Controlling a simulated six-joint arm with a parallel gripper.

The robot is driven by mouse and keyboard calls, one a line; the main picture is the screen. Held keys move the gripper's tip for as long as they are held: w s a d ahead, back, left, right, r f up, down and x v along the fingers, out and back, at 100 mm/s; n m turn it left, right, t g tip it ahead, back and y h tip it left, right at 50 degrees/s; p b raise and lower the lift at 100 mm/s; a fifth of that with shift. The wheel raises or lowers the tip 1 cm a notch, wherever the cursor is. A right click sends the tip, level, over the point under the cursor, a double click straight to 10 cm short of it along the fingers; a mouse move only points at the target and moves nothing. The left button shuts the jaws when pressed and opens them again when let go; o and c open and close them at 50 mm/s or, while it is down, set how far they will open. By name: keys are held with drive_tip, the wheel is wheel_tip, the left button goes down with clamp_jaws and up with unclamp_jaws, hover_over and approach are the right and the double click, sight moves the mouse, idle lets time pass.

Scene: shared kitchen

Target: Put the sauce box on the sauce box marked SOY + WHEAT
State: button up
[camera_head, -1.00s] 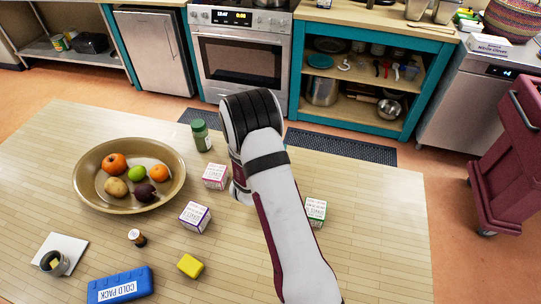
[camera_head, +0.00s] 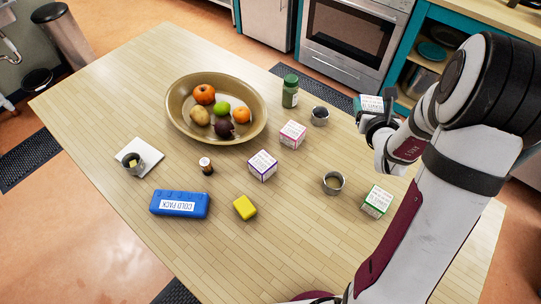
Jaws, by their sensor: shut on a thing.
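My gripper (camera_head: 372,118) is at the right, shut on a white sauce box with a teal top (camera_head: 370,103), held above the far right part of the table. Its fingers hide part of the box. Three other sauce boxes stand on the table: one with pink markings (camera_head: 292,135), one with purple markings (camera_head: 262,166) and one with green markings (camera_head: 377,201). The pink and purple ones are left of my gripper; the green one is nearer the camera, below it in the picture. The small print is too small to tell which is marked SOY + WHEAT.
Metal cups stand near the boxes, one behind (camera_head: 320,116) and one in front (camera_head: 333,183). A green-lidded jar (camera_head: 290,91), fruit bowl (camera_head: 178,122), small brown bottle (camera_head: 206,166), yellow block (camera_head: 245,207) and blue cold pack (camera_head: 180,204) are further left. The front centre is clear.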

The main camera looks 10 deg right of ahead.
drive_tip(key=s+a+r+n+y, duration=0.1)
drive_tip(key=a+r+n+y, duration=0.1)
drive_tip(key=a+n+y, duration=0.5)
drive_tip(key=a+y, duration=0.1)
drive_tip(key=a, duration=0.2)
drive_tip(key=shift+s+a+r+y, duration=0.15)
drive_tip(key=shift+s+a+y, duration=0.1)
drive_tip(key=shift+a+y, duration=0.1)
drive_tip(key=s+a+n+g+y, duration=0.3)
drive_tip(key=s+a+n+y, duration=0.1)
drive_tip(key=s+a, duration=0.1)
drive_tip(key=shift+s+f+n, duration=0.3)
drive_tip(key=shift+f+n, duration=0.1)
drive_tip(key=shift+f, duration=0.05)
drive_tip(key=shift+y, duration=0.35)
drive_tip(key=w+a+f, duration=0.1)
drive_tip(key=a+f, duration=0.1)
drive_tip(key=a, duration=0.1)
drive_tip(key=w+a+f, duration=0.1)
drive_tip(key=a+f, duration=0.1)
drive_tip(key=a, duration=0.2)
drive_tip(key=w+a+f, duration=0.1)
drive_tip(key=a+f, duration=0.2)
drive_tip(key=a, duration=0.1)
drive_tip(key=shift+w, duration=0.15)
hover_over(262, 161)
drive_tip(key=shift+g, duration=0.3)
wheel_tip(262, 161, down, 4)
drive_tip(key=shift+f, duration=0.1)
drive_tip(key=shift+f, duration=0.1)
